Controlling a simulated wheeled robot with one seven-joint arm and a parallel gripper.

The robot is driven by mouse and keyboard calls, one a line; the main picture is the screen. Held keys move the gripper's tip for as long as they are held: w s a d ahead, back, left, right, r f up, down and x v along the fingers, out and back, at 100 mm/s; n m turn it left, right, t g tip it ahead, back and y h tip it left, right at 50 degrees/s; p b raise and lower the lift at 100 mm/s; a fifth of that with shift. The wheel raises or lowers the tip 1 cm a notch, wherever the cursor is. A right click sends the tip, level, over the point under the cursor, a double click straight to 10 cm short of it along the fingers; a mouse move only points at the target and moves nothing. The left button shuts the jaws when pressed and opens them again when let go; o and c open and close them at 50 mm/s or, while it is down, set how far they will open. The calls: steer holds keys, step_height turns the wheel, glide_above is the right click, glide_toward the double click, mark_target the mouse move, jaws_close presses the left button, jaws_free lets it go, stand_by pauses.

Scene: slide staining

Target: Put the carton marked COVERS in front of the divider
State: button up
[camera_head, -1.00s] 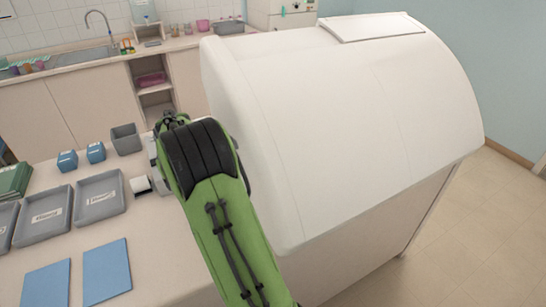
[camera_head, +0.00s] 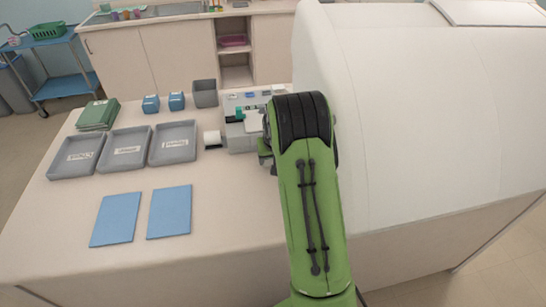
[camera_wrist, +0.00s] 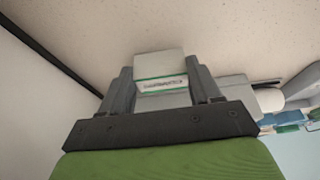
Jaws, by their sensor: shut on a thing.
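In the wrist view my gripper (camera_wrist: 162,90) is shut on a pale grey-white carton (camera_wrist: 158,65). The carton has a green stripe and a small printed label, which is too blurred to read, so I cannot tell whether it says COVERS. A finger stands on each side of it. In the head view my green arm hides the carton, and only a small dark part of my gripper (camera_head: 264,150) shows beside the white hood. I cannot make out a divider in either view.
Labelled grey trays (camera_head: 122,149), blue mats (camera_head: 168,211), small blue boxes (camera_head: 151,104), a grey bin (camera_head: 205,94) and green folders (camera_head: 98,114) occupy the bench. A grey device (camera_head: 238,138) stands left of my arm. A large white hood (camera_head: 420,110) blocks the right.

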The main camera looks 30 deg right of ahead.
steer(key=shift+f, duration=0.15)
steer(key=o, duration=1.1)
